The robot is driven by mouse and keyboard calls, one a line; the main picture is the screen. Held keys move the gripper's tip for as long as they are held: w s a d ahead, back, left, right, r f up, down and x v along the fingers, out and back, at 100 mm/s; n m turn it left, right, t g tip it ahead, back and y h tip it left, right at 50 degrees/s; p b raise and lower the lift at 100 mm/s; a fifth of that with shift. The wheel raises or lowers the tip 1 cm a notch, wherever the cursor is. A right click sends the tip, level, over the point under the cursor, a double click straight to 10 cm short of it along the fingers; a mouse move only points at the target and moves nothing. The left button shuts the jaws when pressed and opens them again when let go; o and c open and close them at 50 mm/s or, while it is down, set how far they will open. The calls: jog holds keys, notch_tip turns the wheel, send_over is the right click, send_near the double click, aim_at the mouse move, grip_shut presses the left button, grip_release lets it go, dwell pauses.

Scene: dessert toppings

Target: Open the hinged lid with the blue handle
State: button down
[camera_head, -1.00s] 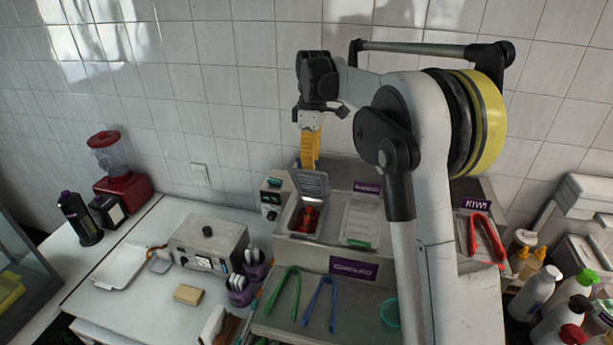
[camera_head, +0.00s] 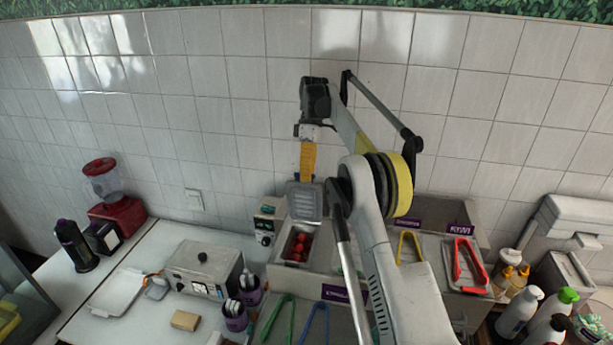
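A grey ribbed lid (camera_head: 305,203) stands raised, nearly upright, at the back of a bin (camera_head: 283,240) holding red strawberries (camera_head: 299,247). The bin's mouth is uncovered. I cannot make out a blue handle on the lid. My gripper (camera_head: 307,180) hangs down from above, its yellow fingers reaching the lid's top edge. The fingers overlap in this view, so I cannot tell whether they are apart or whether they grip the lid.
My arm covers the bins right of the strawberries. Yellow tongs (camera_head: 410,247) and red tongs (camera_head: 469,262) lie further right. Green tongs (camera_head: 279,318) and blue tongs (camera_head: 315,325) lie in front. A metal box (camera_head: 204,268) and red blender (camera_head: 117,213) stand left; the tiled wall is behind.

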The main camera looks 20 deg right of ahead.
jog(key=shift+w, duration=0.1)
dwell(0.4)
jog(key=c, duration=1.4)
grip_release()
jog(key=shift+o, duration=0.2)
